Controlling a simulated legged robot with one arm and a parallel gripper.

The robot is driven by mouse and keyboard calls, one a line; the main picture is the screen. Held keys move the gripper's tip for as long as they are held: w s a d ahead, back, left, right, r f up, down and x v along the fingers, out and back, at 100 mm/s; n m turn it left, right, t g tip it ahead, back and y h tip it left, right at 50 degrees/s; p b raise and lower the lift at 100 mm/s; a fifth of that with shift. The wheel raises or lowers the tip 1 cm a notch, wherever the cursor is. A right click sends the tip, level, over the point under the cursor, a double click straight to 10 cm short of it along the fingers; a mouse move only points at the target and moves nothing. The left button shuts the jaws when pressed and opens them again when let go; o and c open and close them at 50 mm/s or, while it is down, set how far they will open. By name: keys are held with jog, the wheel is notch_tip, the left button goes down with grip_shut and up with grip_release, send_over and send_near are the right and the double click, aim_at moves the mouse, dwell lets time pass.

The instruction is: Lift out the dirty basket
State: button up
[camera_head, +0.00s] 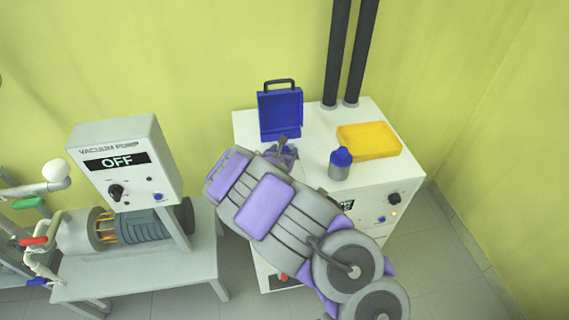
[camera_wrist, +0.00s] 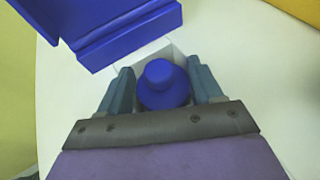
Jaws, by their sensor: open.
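A blue stepped round knob (camera_wrist: 164,85) shows in the wrist view, over a pale square opening in a white top. It appears to be the top of the dirty basket; its body is hidden. My gripper (camera_wrist: 160,68) is open, with one finger on each side of the knob and small gaps between. In the head view my gripper (camera_head: 283,150) is over the white cabinet top, in front of the raised blue lid (camera_head: 281,114), and my arm hides the opening. A similar grey cylinder with a blue top (camera_head: 340,165) stands to the right.
The white cabinet (camera_head: 388,178) has a front panel with a knob. A yellow tray (camera_head: 369,141) lies at its right. Two black pipes (camera_head: 337,55) rise behind. The vacuum pump box (camera_head: 124,162) reads OFF, on a bench (camera_head: 140,279) at left.

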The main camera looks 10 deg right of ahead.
jog(key=shift+a, duration=0.2)
jog(key=c, duration=0.5)
grip_shut()
